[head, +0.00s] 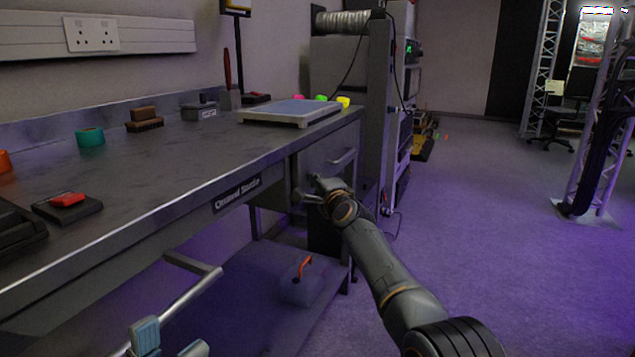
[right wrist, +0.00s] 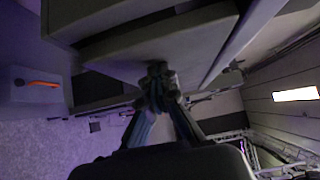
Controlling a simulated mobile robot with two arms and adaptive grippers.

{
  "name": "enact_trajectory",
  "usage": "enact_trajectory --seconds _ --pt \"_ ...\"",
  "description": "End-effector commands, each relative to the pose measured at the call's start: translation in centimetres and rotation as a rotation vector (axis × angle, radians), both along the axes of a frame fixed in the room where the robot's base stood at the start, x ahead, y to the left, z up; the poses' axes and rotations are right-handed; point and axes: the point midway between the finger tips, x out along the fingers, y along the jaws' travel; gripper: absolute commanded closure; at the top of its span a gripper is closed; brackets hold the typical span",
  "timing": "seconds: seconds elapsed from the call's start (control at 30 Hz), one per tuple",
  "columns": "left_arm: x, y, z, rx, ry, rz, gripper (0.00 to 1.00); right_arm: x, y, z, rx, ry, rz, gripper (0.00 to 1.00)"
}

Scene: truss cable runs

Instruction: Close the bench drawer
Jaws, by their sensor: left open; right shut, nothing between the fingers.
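The grey bench drawer (head: 325,165) is under the right end of the bench, with a bar handle (head: 343,158) on its front. I cannot tell how far it stands out. My right gripper (head: 316,186) is shut and empty, close to the drawer's lower left part; my arm hides some of it. In the right wrist view its fingertips (right wrist: 158,72) are together in front of grey panels; contact is unclear. My left gripper (head: 168,342) is open at the bottom edge of the head view, apart from the drawer, near a nearer metal bar (head: 190,285).
The bench top (head: 170,165) carries a flat scale-like plate (head: 290,112), teal tape (head: 90,137), a brush (head: 144,120) and a red-topped block (head: 68,203). A box with an orange handle (head: 303,287) sits on the lower shelf. A rack (head: 400,110) stands behind.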

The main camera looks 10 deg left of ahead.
Motion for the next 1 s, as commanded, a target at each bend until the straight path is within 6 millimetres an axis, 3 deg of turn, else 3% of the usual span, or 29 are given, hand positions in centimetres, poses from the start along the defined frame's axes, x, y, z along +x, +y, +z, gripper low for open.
enact_trajectory --seconds 0.57,0.77,1.0 --pt "0.0 0.0 0.6 0.000 0.000 0.000 0.58 -0.3 0.1 0.6 0.004 -0.006 0.009 1.00" --pt "0.0 0.0 2.6 0.000 0.000 0.000 0.58 -0.5 -2.3 0.8 0.003 -0.003 0.004 1.00" --pt "0.0 0.0 6.0 0.000 0.000 0.000 0.58 -1.3 -6.9 0.8 -0.001 -0.002 0.001 1.00"
